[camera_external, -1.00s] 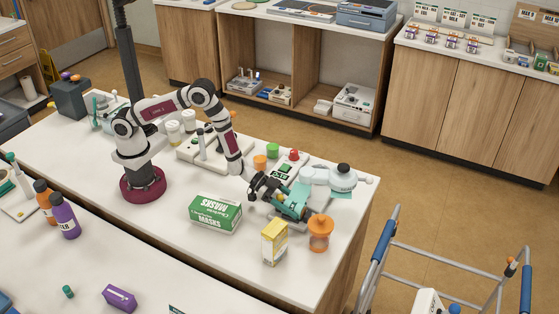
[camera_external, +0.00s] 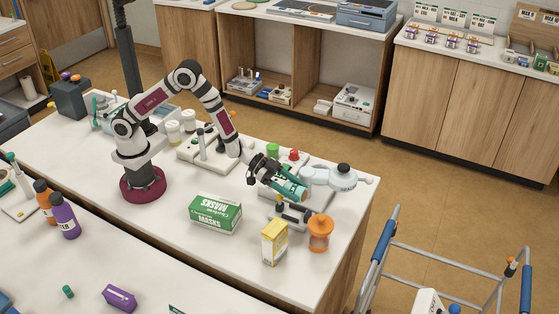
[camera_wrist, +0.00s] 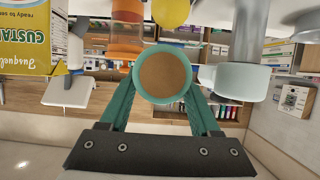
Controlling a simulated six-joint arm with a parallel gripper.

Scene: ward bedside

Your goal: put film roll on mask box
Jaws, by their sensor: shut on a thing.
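The film roll (camera_wrist: 164,77) shows end-on in the wrist view, a teal ring around a brown core. My gripper (camera_external: 286,184) has its teal fingers shut on it, one on each side. In the external view the held roll (camera_external: 294,190) is hard to tell apart from the teal fingers; it is raised above the grey tray. The mask box (camera_external: 216,214), green and white, lies on the white table to the left of and nearer the camera than my gripper. Its top looks bare.
A yellow carton (camera_external: 274,242) and an orange jar (camera_external: 320,233) stand near the front edge. A small dark-and-white item (camera_external: 293,214) lies below my gripper. Table between my base and the mask box is clear.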

